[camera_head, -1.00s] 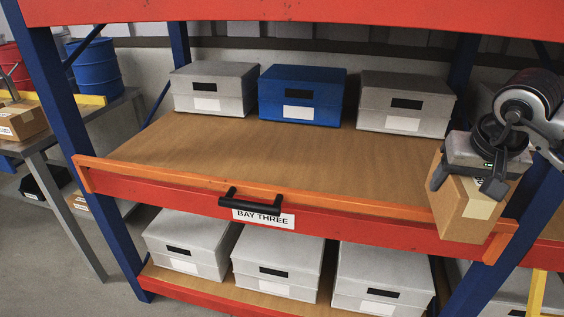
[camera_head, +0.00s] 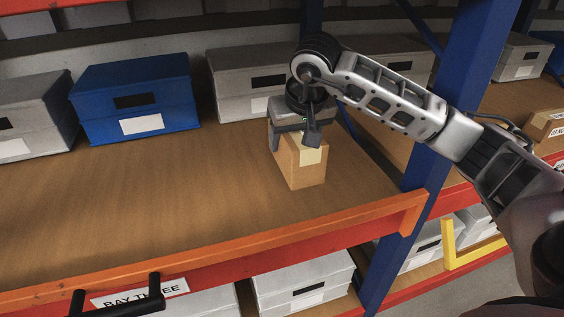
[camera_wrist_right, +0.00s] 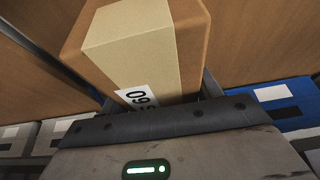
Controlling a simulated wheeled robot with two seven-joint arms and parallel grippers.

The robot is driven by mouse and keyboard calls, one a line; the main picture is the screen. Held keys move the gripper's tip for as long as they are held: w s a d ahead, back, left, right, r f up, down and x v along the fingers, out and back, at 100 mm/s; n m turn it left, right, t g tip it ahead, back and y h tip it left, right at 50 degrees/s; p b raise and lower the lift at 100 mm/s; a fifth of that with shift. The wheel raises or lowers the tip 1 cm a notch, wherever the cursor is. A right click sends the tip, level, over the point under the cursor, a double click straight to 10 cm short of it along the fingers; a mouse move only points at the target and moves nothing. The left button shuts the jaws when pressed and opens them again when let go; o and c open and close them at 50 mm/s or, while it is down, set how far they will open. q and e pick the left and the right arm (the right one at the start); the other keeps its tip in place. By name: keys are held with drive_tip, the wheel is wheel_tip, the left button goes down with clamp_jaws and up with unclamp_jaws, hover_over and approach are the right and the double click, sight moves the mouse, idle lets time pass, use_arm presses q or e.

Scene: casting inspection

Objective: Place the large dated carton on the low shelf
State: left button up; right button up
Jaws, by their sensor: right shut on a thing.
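A brown carton (camera_head: 302,174) with a paler tape strip is in my right gripper (camera_head: 294,141), over the right part of the wooden shelf (camera_head: 200,190) labelled BAY THREE. I cannot tell whether its base touches the boards. In the right wrist view the carton (camera_wrist_right: 190,40) sits between the fingers, and a white label with partly hidden dark digits (camera_wrist_right: 137,97) shows near the gripper. The right gripper is shut on the carton from above. My left gripper is not in view.
A blue box (camera_head: 100,75) and grey boxes (camera_head: 235,60) line the back. A blue upright (camera_head: 450,110) stands right of the carton. Bare board lies left of it. Grey boxes (camera_head: 300,295) fill the shelf below.

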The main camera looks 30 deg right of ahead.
wheel_tip(320, 180, down, 6)
drive_tip(key=shift+w+f+b, duration=0.1)
drive_tip(key=shift+b, duration=0.25)
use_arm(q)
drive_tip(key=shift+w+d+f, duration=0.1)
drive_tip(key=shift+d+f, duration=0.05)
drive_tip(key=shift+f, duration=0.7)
use_arm(e)
drive_tip(key=o, duration=1.3)
drive_tip(key=shift+c, duration=0.2)
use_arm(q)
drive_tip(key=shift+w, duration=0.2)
